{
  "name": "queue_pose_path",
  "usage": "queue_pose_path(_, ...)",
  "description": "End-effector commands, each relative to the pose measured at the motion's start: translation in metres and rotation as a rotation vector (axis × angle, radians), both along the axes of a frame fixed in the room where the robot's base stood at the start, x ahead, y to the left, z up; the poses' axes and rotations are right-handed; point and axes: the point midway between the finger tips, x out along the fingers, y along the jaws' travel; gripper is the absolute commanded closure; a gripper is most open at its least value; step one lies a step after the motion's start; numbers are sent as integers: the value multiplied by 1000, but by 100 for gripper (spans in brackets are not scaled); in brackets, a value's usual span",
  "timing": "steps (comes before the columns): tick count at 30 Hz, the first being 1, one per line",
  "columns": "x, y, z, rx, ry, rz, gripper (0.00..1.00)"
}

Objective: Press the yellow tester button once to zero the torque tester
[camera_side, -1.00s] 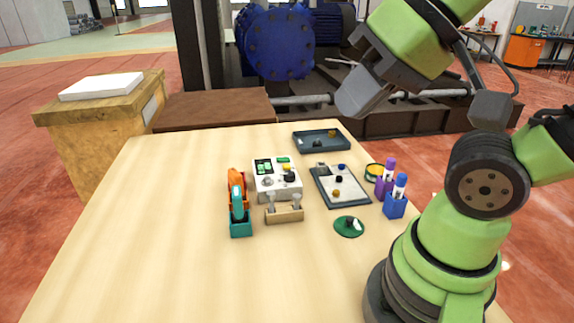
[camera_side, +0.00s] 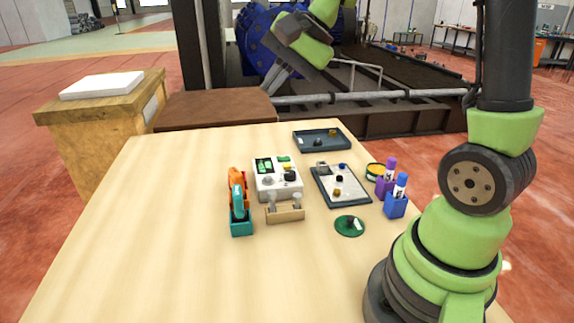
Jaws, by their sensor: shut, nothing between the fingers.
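The torque tester is a small white box (camera_side: 262,192) on the table, left of the middle. Its top carries a dark and green display (camera_side: 264,166), a green patch, a grey round part (camera_side: 268,181) and a black knob (camera_side: 290,175). The yellow button (camera_side: 286,167) shows as a tiny spot just behind the black knob, partly hidden by it. My gripper (camera_side: 272,88) is shut and empty. It hangs in the air, pointing down and left, well above the tester in the picture and apart from it.
A teal holder (camera_side: 241,229) with orange and teal tools stands left of the tester. A wooden rack (camera_side: 285,215) is in front. A parts tray (camera_side: 355,205), a dark tray (camera_side: 331,149), pen cups (camera_side: 395,208) and a green dish (camera_side: 349,232) lie right or behind. The left table is clear.

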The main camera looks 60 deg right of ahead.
Motion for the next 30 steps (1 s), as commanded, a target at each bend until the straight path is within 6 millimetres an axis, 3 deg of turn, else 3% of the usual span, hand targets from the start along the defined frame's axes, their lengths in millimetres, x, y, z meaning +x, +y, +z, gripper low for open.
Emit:
queue_pose_path(6, 44, -59, -47, 197, 54, -244, 100)
queue_pose_path(15, 68, -128, -112, 405, 77, -517, 100)
queue_pose_path(21, 70, -145, -131, 456, 77, -588, 100)
queue_pose_path(30, 71, -146, -132, 460, 77, -593, 100)
